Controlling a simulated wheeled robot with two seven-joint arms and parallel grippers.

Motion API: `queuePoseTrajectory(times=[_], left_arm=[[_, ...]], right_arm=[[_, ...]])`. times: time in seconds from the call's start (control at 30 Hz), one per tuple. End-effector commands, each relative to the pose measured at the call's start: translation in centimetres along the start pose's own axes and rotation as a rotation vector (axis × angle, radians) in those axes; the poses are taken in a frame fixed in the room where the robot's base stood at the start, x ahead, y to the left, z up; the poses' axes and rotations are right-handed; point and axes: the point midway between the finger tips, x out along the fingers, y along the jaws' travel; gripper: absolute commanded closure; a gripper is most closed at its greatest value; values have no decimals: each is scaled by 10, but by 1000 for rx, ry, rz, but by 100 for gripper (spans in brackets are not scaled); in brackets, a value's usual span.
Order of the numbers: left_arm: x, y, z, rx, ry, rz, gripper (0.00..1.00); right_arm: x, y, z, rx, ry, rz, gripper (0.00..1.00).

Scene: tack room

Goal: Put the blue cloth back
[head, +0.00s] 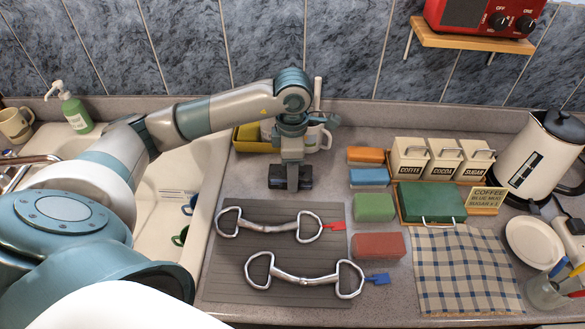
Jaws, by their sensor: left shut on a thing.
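A small blue block with a pale lower edge (368,177), perhaps a folded cloth or a sponge, lies on the counter between an orange block (366,154) and a green one (374,207). A blue-and-cream checked cloth (465,272) lies flat at the front right. My left gripper (291,184) points down behind the grey ribbed mat (225,270), left of the blue block and apart from it. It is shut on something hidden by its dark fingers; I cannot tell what. My right gripper is not in view.
Two metal bits (270,226) (305,278) with red and blue tags lie on the mat. A red block (378,245) sits right of it. Canisters (445,160), a green box (432,201), a kettle (530,160) and a plate (533,243) crowd the right. The sink (190,165) is left.

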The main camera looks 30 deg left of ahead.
Motion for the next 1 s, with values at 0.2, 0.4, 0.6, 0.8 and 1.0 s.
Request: queuePoseTrajectory(times=[0.2,0.4,0.6,0.8,1.0], left_arm=[[1,0,0,0,0,1,83],[1,0,0,0,0,1,39],[1,0,0,0,0,1,39],[3,0,0,-1,0,1,39],[-14,2,1,1,-4,5,39]], right_arm=[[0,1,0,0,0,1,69],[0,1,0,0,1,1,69],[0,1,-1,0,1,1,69],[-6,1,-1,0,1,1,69],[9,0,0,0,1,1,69]])
